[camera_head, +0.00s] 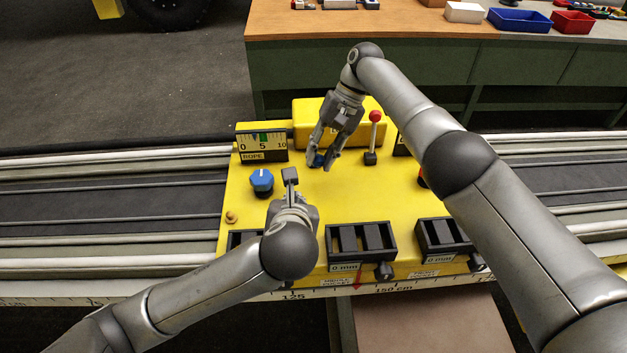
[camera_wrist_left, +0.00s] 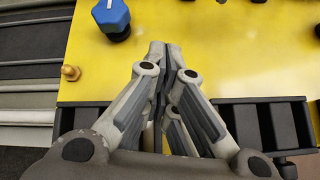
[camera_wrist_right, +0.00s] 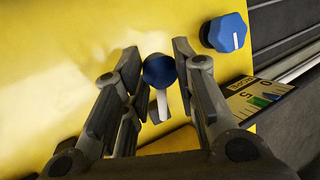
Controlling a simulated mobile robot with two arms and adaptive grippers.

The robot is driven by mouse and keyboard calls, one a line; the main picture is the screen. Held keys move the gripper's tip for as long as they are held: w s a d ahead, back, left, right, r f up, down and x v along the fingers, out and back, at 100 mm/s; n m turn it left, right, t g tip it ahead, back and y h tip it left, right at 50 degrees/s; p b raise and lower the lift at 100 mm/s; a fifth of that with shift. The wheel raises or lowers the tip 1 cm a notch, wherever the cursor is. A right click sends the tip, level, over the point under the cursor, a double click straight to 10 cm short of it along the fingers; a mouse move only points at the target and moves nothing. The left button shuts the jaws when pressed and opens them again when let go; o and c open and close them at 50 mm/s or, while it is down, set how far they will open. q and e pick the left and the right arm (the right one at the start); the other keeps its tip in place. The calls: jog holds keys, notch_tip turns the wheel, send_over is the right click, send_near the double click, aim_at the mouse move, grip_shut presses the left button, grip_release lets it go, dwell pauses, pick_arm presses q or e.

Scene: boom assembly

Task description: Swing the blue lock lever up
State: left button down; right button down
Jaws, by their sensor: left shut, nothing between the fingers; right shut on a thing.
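The blue lock lever (camera_wrist_right: 158,70) shows in the right wrist view as a round blue end on a pale stem. My right gripper (camera_head: 322,162) is shut on it, a finger on either side of the blue end. In the head view only a bit of the lever's blue (camera_head: 319,159) shows between the fingers, so its tilt is hard to tell. My left gripper (camera_head: 290,178) is shut and empty over the yellow panel (camera_head: 345,196), left of and nearer than the lever. Its closed fingers also show in the left wrist view (camera_wrist_left: 157,60).
A blue dial knob (camera_head: 261,181) stands left of my left gripper, below the rope gauge (camera_head: 262,145). A red-tipped lever (camera_head: 374,130) rises close to the right of my right gripper. Black slotted blocks (camera_head: 361,241) line the panel's front. A workbench (camera_head: 420,25) stands behind.

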pick_arm(q)
jog(key=shift+m+h, duration=0.4)
jog(key=w+d+f, duration=0.2)
jog(key=w+f, duration=0.1)
jog(key=w+d+f, duration=0.1)
jog(key=w+f, duration=0.1)
jog(key=shift+w+d+f, duration=0.1)
jog(key=shift+w+d, duration=0.1)
jog(key=shift+d, duration=0.05)
pick_arm(e)
jog(key=shift+w, duration=0.1)
pick_arm(q)
jog(key=w, duration=0.1)
jog(key=w+d+r, duration=0.1)
jog(key=shift+w+r, duration=0.3)
jog(key=shift+w, duration=0.05)
jog(key=shift+w+r, duration=0.3)
jog(key=shift+w, duration=0.05)
